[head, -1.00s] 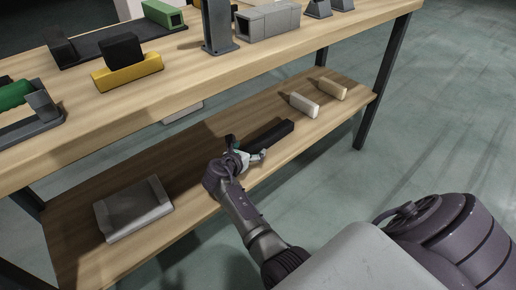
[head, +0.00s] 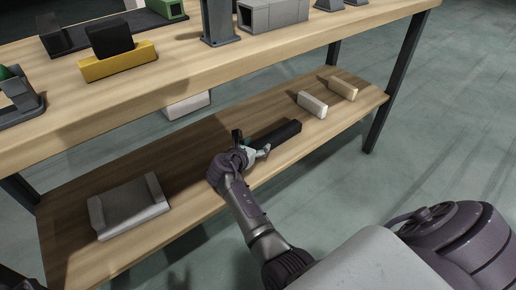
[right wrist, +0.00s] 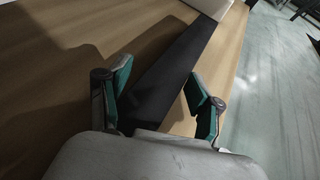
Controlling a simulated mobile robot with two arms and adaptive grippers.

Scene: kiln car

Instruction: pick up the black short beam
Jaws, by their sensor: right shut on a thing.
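The black short beam (head: 280,132) is a long dark bar low over the lower shelf, angled away to the right. My right gripper (head: 258,150) reaches in from the front and is shut on the beam's near part. In the right wrist view the beam (right wrist: 178,72) runs between the two teal-padded fingers of the gripper (right wrist: 158,80), with its far part beyond the fingertips. The near end is hidden by the gripper. I cannot tell whether the beam touches the shelf. My left gripper is not in view.
The lower shelf (head: 190,165) also holds a grey tray-like block (head: 130,208) at left and two pale blocks (head: 312,104) (head: 342,88) beyond the beam. The upper bench top (head: 180,60) overhangs behind, with a yellow holder (head: 120,66) and other parts on it. A dark leg (head: 385,105) stands at right.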

